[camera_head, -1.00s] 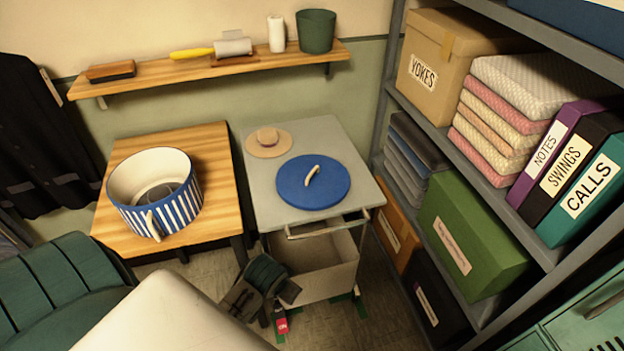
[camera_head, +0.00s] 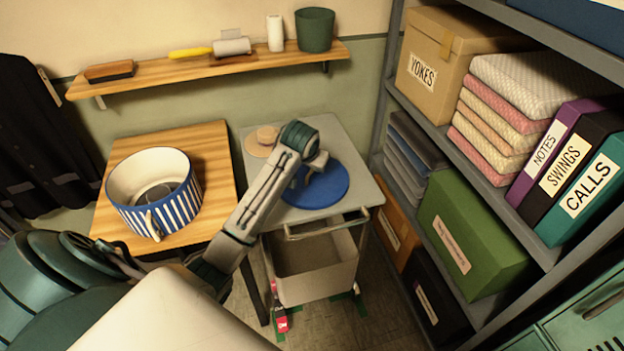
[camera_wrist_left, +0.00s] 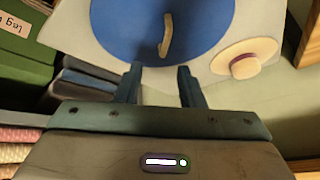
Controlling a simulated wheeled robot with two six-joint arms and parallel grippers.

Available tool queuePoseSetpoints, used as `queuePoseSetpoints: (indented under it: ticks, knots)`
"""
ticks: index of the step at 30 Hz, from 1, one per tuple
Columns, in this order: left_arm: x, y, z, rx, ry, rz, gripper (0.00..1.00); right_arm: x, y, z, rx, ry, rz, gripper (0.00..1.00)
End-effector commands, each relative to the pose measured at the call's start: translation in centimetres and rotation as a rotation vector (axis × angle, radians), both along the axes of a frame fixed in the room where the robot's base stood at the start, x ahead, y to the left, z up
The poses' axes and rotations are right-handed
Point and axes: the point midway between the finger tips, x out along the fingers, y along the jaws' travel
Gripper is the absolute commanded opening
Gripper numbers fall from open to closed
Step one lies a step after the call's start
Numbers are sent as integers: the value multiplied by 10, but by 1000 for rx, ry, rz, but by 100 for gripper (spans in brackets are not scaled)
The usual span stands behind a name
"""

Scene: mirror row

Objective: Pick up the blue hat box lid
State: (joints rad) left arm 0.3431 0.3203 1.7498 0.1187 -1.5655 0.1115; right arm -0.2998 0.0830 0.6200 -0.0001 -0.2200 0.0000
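The blue hat box lid (camera_head: 326,188) lies flat on the grey cart top (camera_head: 346,136). My left forearm and wrist cover part of it in the head view. In the left wrist view the lid (camera_wrist_left: 203,22) shows its pale bar handle (camera_wrist_left: 167,36). My left gripper (camera_wrist_left: 158,76) is open and empty there, with its fingertips near the lid's edge and the handle beyond them. In the head view the left gripper (camera_head: 310,170) is over the lid; its height above it is hard to tell. My right gripper is not in view.
A small straw hat (camera_head: 258,146) lies beside the lid on the cart. The blue-striped open box (camera_head: 172,214) stands on the wooden table (camera_head: 212,150) to the left. The shelf rack (camera_head: 540,245) with boxes and binders stands close on the right.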

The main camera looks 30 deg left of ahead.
Motion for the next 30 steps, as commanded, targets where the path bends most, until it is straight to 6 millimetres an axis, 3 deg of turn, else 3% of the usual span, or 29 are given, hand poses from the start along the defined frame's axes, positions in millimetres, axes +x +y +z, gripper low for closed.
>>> queuePoseSetpoints:
  ticks: [9,30]
  knots:
    - [25,11,-33,-2,0,5,35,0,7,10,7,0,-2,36]
    - [53,30,-86,0,-2,3,35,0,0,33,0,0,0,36]
